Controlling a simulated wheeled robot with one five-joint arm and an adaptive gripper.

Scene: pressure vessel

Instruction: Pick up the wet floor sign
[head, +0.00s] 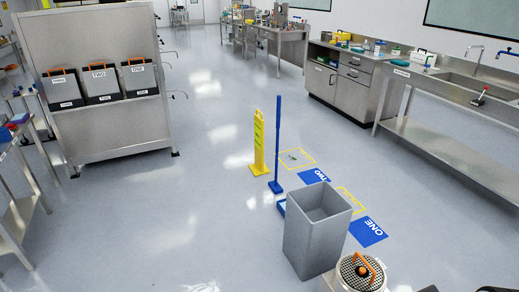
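The wet floor sign (258,145) is a tall, narrow yellow sign that looks folded. It stands upright on the floor near the middle of the head view, with green marks on its face. A blue pole (277,143) stands upright just to its right, with a small gap between them.
A grey open bin (303,240) stands in front of the sign, to the right. A metal rack (95,35) stands left and a steel bench (455,150) right. Floor left of the sign is clear.

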